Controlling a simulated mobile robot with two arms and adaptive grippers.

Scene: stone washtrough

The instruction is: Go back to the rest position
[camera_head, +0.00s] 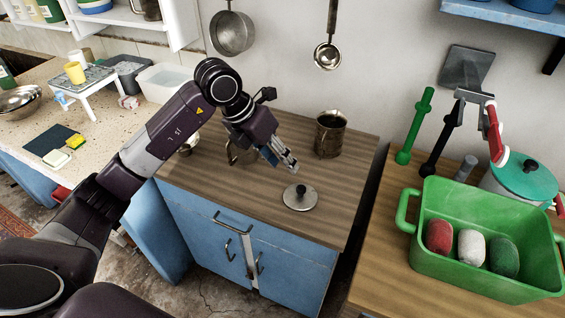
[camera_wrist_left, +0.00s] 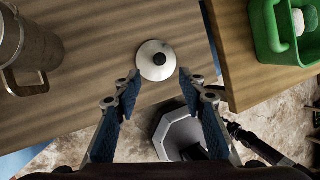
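My left gripper (camera_head: 284,160) is above the wooden top of the blue cabinet, near a round metal lid with a black knob (camera_head: 300,197). In the left wrist view, my left gripper (camera_wrist_left: 152,88) has its two blue-padded fingers spread apart, with nothing between them. The lid (camera_wrist_left: 156,60) shows beyond the fingertips and lies on the wooden top, apart from them. My right gripper is not seen in either view.
A metal mug (camera_head: 330,134) stands on the cabinet top (camera_head: 240,190); another vessel is partly hidden behind my left arm. A green tub (camera_head: 480,276) with several colored lumps stands on the right counter. A ladle (camera_head: 327,55) and pan (camera_head: 232,33) hang on the wall.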

